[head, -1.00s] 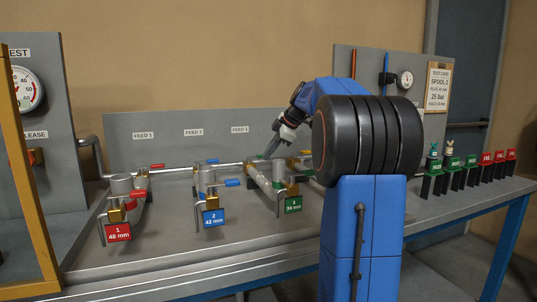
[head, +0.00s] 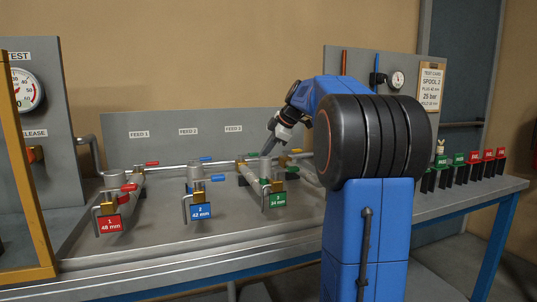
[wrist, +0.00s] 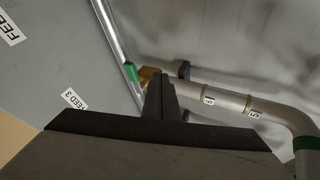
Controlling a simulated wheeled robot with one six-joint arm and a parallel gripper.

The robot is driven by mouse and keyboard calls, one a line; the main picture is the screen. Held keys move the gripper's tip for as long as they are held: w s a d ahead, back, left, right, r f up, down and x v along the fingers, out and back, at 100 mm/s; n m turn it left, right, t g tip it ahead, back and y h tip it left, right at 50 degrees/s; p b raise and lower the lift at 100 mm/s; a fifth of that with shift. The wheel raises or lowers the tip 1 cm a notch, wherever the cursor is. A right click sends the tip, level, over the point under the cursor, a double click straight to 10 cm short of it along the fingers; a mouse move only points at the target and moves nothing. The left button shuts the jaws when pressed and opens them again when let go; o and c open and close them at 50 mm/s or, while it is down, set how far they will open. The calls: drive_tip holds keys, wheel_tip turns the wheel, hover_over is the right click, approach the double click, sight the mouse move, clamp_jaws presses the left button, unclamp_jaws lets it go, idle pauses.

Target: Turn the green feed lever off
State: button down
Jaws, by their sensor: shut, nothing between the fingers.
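The green feed lever (wrist: 130,71) shows in the wrist view beside a brass valve body (wrist: 148,73), on the thin steel feed pipe (wrist: 110,30). It lies roughly along that pipe. My gripper (wrist: 160,80) is shut and empty, with its fingertips close to the brass body in the picture; I cannot tell whether they touch. In the head view my gripper (head: 269,151) points down at the third station, below the FEED 3 label (head: 233,128). The lever is small there and hard to make out near the fingers.
Red (head: 152,163) and blue (head: 206,158) feed levers sit farther left on the pipe. Lower red, blue and green tagged valves stand in front. The back panel (head: 150,120) stands behind; the bench front is clear.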

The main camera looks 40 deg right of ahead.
drive_tip(key=v, duration=0.9)
drive_tip(key=shift+w+d, duration=0.15)
drive_tip(key=shift+d, duration=0.15)
drive_tip(key=shift+r, duration=0.1)
